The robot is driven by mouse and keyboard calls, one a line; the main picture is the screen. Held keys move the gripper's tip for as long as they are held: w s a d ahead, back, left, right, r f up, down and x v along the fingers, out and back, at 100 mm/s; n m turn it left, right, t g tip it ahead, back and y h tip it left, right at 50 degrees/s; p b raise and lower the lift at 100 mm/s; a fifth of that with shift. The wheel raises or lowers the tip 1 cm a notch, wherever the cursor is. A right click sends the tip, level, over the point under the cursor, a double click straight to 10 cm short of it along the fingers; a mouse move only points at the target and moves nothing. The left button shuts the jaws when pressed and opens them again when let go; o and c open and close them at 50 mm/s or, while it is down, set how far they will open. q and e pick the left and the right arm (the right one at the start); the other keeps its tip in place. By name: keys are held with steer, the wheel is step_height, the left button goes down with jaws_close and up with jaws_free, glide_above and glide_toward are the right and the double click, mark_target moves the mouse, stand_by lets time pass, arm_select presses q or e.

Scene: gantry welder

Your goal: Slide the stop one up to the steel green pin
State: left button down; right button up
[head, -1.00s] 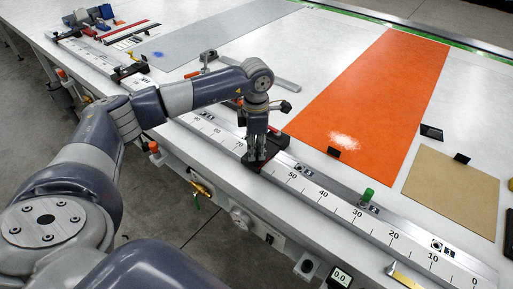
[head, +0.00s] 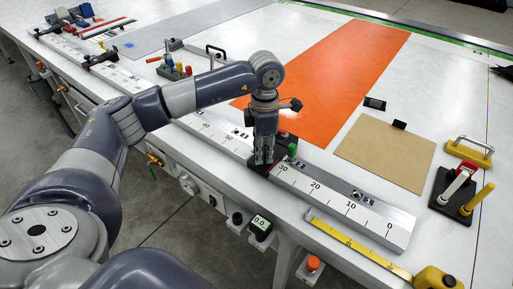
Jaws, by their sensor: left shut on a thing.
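The stop (head: 256,169), a dark block with red on it, sits on the long numbered rail (head: 335,192) a little above the 30 mark. My left gripper (head: 264,163) points down and is shut on it, hiding most of it. The green pin (head: 292,150) stands upright on the rail just right of the gripper, close to the stop. I cannot tell whether the stop touches the pin. My right gripper is not in view.
An orange sheet (head: 335,75) and a tan sheet (head: 385,152) lie on the white table behind the rail. A yellow tape measure (head: 437,278) lies at the front right. Another dark stop (head: 101,60) sits farther left along the rail.

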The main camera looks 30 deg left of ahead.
arm_select(q)
steer(key=shift+d, duration=1)
steer(key=c, duration=1.3)
jaws_free()
steer(key=shift+c, duration=0.2)
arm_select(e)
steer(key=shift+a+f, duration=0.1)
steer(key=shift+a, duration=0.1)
arm_select(q)
steer(key=shift+r, duration=0.1)
step_height(320, 180, up, 12)
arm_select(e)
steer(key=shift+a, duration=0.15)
